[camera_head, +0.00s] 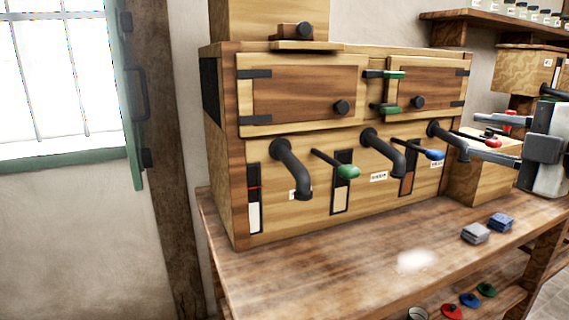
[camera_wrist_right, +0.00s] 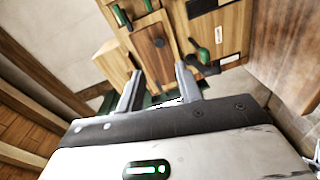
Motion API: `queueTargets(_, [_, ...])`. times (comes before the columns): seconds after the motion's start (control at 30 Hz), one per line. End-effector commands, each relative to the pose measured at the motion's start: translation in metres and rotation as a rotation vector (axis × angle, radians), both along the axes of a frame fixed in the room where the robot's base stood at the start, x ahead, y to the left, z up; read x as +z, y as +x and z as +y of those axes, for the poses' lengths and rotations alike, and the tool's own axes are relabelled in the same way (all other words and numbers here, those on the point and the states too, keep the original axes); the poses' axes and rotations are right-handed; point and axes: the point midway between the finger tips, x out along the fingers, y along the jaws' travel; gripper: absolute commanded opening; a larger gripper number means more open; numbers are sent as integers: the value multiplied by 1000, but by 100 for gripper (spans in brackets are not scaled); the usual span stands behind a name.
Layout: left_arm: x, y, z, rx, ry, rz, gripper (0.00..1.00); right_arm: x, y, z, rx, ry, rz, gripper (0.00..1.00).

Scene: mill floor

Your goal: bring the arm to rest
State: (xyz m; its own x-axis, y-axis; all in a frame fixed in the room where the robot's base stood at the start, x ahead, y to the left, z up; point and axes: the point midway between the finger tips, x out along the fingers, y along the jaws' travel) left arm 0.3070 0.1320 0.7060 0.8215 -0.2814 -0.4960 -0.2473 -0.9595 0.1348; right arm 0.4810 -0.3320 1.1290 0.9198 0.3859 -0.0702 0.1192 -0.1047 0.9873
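My right gripper (camera_head: 474,134) comes in from the right edge in the head view, in front of the right end of the wooden mill cabinet (camera_head: 225,180). Its two fingers are spread apart and I see nothing held. A red lever knob (camera_head: 493,143) shows between the fingers in the picture; I cannot tell whether they touch it. In the right wrist view the gripper (camera_wrist_right: 158,82) also has its fingers apart, with wooden cabinet parts and a round dark knob (camera_wrist_right: 158,42) beyond them. My left gripper is in neither view.
The cabinet has dark spouts (camera_head: 290,165), a green lever knob (camera_head: 348,172) and a blue one (camera_head: 434,155). The bench (camera_head: 330,270) holds a white powder patch (camera_head: 415,261), a grey block (camera_head: 475,233) and a blue one (camera_head: 501,222). A jar shelf (camera_head: 480,14) hangs above.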

Motion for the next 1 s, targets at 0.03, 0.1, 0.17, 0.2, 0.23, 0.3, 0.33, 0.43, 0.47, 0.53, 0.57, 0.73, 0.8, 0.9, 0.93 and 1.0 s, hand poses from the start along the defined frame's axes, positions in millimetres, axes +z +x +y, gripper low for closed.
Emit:
queueTargets(0.03, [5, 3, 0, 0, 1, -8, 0, -13, 4, 5, 13, 32, 26, 35])
queueTargets(0.1, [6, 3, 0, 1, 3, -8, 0, -33, 8, 11, 25, 72, 60, 35])
queueTargets(0.17, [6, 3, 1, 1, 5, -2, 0, -51, 11, 17, 34, 113, 94, 35])
queueTargets(0.2, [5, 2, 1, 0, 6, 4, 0, -65, 13, 22, 40, 143, 118, 35])
queueTargets(0.23, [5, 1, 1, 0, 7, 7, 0, -76, 14, 26, 43, 166, 137, 35])
queueTargets(0.3, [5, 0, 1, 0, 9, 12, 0, -104, 14, 37, 50, 233, 190, 35])
queueTargets(0.33, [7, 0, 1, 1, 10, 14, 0, -118, 14, 42, 51, 266, 216, 35])
queueTargets(0.43, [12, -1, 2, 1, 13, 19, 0, -172, 6, 64, 42, 403, 319, 35])
queueTargets(0.47, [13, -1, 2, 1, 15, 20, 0, -189, 2, 72, 35, 449, 351, 35])
queueTargets(0.53, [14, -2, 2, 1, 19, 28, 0, -225, -11, 89, 6, 556, 427, 35])
queueTargets(0.57, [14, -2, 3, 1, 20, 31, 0, -240, -17, 96, -10, 603, 459, 35])
queueTargets(0.73, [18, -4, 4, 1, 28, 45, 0, -314, -66, 137, -149, 863, 635, 35])
queueTargets(0.8, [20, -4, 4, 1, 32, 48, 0, -338, -89, 152, -228, 964, 703, 35])
queueTargets(0.9, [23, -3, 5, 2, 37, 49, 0, -365, -122, 170, -350, 1086, 787, 35])
queueTargets(0.93, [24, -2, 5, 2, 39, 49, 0, -371, -131, 174, -383, 1116, 807, 35])
queueTargets(1.0, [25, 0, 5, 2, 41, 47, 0, -383, -148, 182, -457, 1175, 847, 35])
